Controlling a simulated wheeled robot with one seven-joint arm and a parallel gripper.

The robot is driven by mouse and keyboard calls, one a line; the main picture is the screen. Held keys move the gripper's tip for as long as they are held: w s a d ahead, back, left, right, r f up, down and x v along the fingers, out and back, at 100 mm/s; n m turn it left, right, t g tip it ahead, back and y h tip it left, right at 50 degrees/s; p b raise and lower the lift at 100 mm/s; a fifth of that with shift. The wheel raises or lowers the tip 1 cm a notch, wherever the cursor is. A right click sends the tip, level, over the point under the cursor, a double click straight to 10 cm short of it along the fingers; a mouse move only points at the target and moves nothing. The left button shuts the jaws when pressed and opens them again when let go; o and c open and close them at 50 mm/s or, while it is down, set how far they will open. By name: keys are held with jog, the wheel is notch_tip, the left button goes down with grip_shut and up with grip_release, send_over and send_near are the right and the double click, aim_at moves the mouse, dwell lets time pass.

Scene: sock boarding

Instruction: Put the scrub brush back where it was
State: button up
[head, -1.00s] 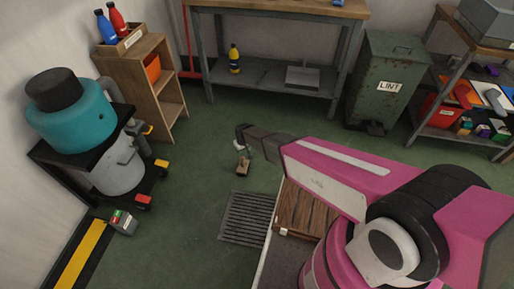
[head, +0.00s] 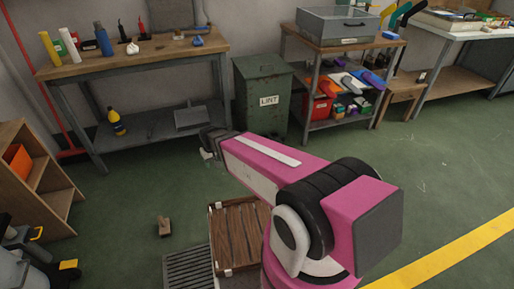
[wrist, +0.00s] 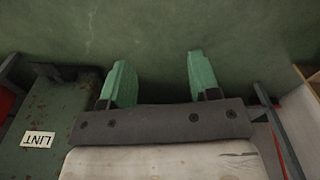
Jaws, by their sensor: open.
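A small brown wooden thing with a short upright part, which looks like the scrub brush (head: 164,226), stands on the green floor left of the slatted wooden crate in the head view. It is too small to make out bristles. My gripper (head: 207,154) is up and to the right of it, clearly apart, in front of the lower shelf of the workbench. In the wrist view my gripper (wrist: 156,82) has its two green fingers spread with nothing between them. The brush does not show in the wrist view.
The workbench (head: 135,62) holds bottles and small tools. The green lint bin (head: 262,92) and a shelf unit (head: 340,47) stand to its right. A floor grate (head: 188,270) and the crate (head: 238,238) lie near my arm. Open floor is at the right.

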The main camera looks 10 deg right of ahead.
jog(key=s+d+r+m, duration=0.2)
jog(key=s+d+r, duration=0.2)
jog(key=d, duration=0.6)
jog(key=s+d+r+m, duration=0.2)
jog(key=s+d+r, duration=0.2)
jog(key=d+r, duration=0.4)
jog(key=shift+d+r+g, duration=0.2)
jog(key=shift+d+g, duration=0.2)
jog(key=shift+d, duration=0.5)
